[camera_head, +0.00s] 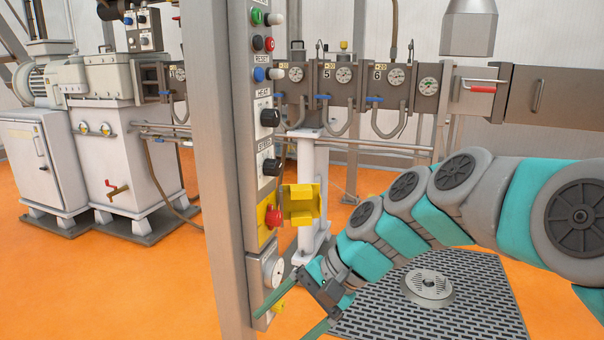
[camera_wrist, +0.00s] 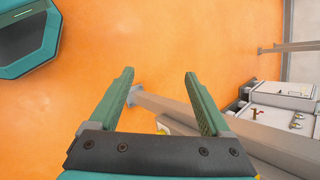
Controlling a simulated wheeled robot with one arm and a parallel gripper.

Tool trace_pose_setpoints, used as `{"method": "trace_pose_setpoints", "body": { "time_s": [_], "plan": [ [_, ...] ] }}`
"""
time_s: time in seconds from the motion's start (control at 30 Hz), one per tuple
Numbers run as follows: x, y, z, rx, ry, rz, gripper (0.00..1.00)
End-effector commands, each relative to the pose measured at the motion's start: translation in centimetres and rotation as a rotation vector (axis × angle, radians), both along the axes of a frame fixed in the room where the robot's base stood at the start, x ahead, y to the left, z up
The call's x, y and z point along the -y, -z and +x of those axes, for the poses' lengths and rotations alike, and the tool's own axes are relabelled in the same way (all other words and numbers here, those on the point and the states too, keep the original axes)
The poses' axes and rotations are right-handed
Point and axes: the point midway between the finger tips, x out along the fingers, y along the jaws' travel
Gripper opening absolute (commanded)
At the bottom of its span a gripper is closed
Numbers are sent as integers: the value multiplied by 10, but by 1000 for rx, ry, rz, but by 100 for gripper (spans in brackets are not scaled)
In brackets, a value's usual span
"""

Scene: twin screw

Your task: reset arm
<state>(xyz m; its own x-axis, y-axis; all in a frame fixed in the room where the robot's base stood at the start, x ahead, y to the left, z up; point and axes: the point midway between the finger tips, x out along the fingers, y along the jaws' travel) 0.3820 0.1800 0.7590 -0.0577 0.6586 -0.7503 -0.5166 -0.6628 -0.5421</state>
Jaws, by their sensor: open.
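My gripper (camera_head: 290,315) is at the lower middle of the head view, low beside the grey control post (camera_head: 217,150). Its two green fingers are apart with nothing between them. In the wrist view my gripper (camera_wrist: 160,103) points down over the orange floor, its fingers spread. My teal and grey arm reaches in from the right of the head view, bent down toward the post. The post's panel carries a red emergency button (camera_head: 273,216) with an open yellow cover (camera_head: 301,204), black knobs, and a grey dial (camera_head: 273,269) close above the gripper.
A row of barrel sections with gauges (camera_head: 343,75) runs across the back. A dark perforated floor grate (camera_head: 460,285) lies under my arm. A white machine cabinet (camera_head: 130,160) stands at the left. Orange floor (camera_head: 100,290) left of the post is clear.

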Motion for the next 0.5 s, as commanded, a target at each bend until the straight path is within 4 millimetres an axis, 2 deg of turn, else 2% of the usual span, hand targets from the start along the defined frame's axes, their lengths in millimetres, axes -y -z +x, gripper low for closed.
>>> {"method": "trace_pose_setpoints", "body": {
  "time_s": [0.03, 0.1, 0.3, 0.4, 0.5],
  "plan": [
    [13, 16, -24, 29, -56, -76, 82],
    [35, 37, -52, 70, -141, -183, 82],
    [110, 88, -127, 122, -368, -457, 82],
    [143, 103, -156, 120, -453, -550, 82],
    [166, 112, -175, 107, -513, -610, 82]
  ]
}}
